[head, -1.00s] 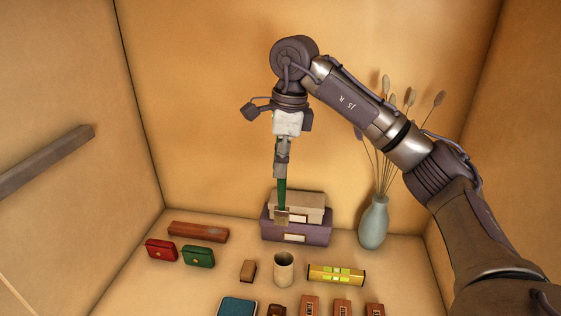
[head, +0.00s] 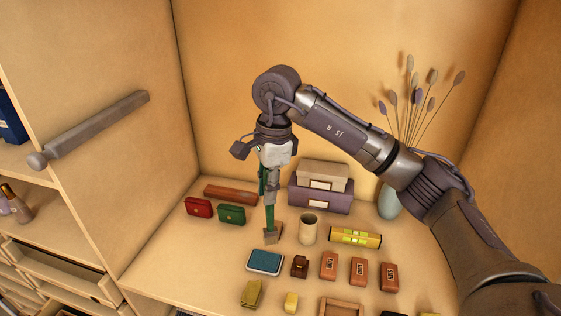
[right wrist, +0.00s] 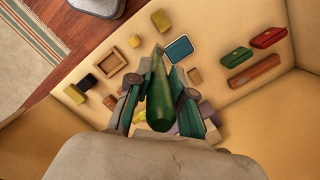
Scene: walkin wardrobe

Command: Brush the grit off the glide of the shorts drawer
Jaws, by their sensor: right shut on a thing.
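A brush with a green handle (head: 269,218) hangs upright, bristles down, from my right gripper (head: 270,197). The gripper is shut on the handle, which also fills the middle of the right wrist view (right wrist: 160,95). The bristle end is over or in front of a small tan block, and I cannot tell whether they touch. At the lower left of the head view a wooden drawer (head: 62,276) stands partly pulled out in the shelving. I cannot tell whether it is the shorts drawer, and no grit can be made out. My left gripper is out of view.
The counter holds a beige cup (head: 308,230), a yellow level (head: 355,238), a blue-topped tin (head: 265,262), red and green cases and several small blocks. Stacked boxes (head: 320,198) and a vase (head: 388,203) stand behind. A grey rail (head: 95,130) juts from the side panel.

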